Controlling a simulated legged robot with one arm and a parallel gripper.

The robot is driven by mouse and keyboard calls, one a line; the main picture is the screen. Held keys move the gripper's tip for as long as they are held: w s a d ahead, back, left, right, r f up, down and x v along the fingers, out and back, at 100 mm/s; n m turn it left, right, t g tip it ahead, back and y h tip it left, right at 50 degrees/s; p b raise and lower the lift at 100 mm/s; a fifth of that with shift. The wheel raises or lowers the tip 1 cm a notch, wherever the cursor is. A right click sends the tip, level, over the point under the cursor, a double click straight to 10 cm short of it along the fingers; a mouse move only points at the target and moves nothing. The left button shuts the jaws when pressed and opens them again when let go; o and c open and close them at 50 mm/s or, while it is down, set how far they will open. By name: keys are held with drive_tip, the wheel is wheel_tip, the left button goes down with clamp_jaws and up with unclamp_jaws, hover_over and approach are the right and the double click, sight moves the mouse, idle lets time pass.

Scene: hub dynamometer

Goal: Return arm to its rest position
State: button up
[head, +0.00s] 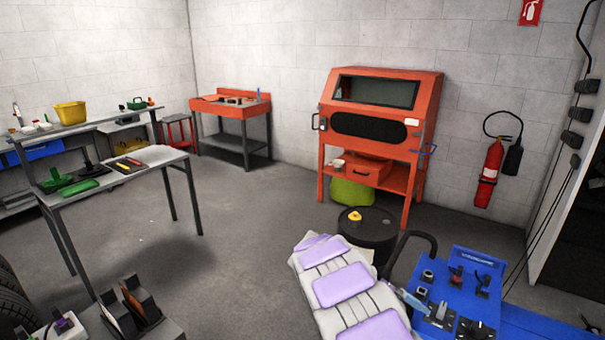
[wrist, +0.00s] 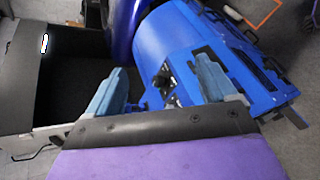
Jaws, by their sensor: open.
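My gripper (wrist: 162,72) is open in the wrist view, with its two blue-grey fingers apart and nothing seen between them. Behind the fingers is a blue machine (wrist: 165,40) with a dark control panel; I cannot tell the gap to it. In the head view, my white and purple arm reaches up from the bottom centre. A light blue finger of my gripper (head: 413,301) shows beside the blue machine (head: 432,275) at the lower right. The rest of the gripper is not clear there.
A dark drum (head: 368,228) stands just beyond my arm. An orange cabinet (head: 335,122) is by the back wall, with a fire extinguisher (head: 488,172) to its right. A grey workbench (head: 145,160) stands at left. The floor (head: 240,230) between is clear.

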drive_tip(key=s+r+m+y, duration=0.1)
drive_tip(key=s+r+y, duration=0.25)
drive_tip(key=s, duration=0.45)
drive_tip(key=s+r+m+y, duration=0.1)
drive_tip(key=s+r+y, duration=0.1)
drive_tip(key=s+r, duration=0.5)
drive_tip(key=s+a+f+t+y, duration=0.1)
drive_tip(key=s+a+y, duration=0.2)
drive_tip(key=s, duration=0.6)
drive_tip(key=s+a+f+t+y, duration=0.1)
drive_tip(key=s+a+t+y, duration=0.1)
drive_tip(key=s+a, duration=0.6)
drive_tip(key=shift+s+n+y, duration=0.3)
drive_tip(key=shift+s+y, duration=0.25)
drive_tip(key=shift+s, duration=0.65)
